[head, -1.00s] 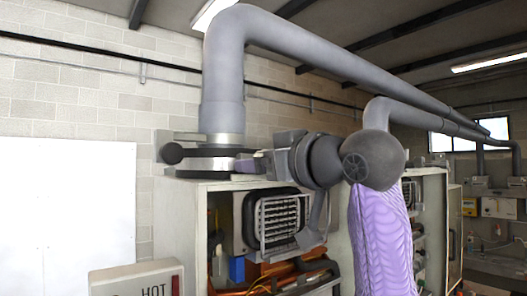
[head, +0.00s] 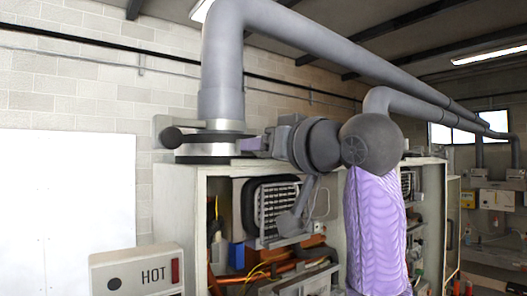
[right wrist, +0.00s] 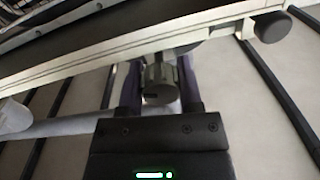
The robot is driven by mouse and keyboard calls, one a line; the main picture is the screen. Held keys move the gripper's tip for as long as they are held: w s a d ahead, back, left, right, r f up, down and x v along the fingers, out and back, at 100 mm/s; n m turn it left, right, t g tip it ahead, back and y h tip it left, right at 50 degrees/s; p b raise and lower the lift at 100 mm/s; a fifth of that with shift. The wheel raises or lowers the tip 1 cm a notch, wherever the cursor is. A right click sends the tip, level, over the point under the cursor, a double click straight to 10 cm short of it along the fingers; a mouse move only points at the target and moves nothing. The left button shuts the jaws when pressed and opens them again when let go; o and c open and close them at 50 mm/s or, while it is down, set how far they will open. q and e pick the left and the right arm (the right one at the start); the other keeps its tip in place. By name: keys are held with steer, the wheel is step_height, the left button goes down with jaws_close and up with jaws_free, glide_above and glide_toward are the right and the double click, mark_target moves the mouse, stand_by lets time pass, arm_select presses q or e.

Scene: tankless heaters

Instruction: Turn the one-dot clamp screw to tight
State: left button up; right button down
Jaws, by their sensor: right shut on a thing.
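The grey flue pipe (head: 222,75) rises from a metal clamp band (head: 208,143) on top of the open heater cabinet (head: 178,200). A round black knob (head: 172,137) sticks out at the clamp's left; it also shows at the upper right of the right wrist view (right wrist: 271,27). My right gripper (head: 252,144) reaches in at the clamp's right side. In the right wrist view, its purple fingers (right wrist: 160,88) are shut on a ridged grey clamp screw (right wrist: 158,78). Its dot marks cannot be made out. My left gripper is out of view.
A HOT panel box (head: 137,270) stands at the lower left. The cabinet holds a finned unit (head: 274,212) and orange pipes (head: 285,262) below my arm. A second grey pipe (head: 385,98) rises behind my arm. A white board (head: 65,200) covers the left wall.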

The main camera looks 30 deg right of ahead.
steer(key=shift+c, duration=1.4)
jaws_free()
steer(key=shift+s+b, duration=0.35)
steer(key=s+d+b, duration=0.1)
steer(key=s+b, duration=0.3)
steer(key=s, duration=0.5)
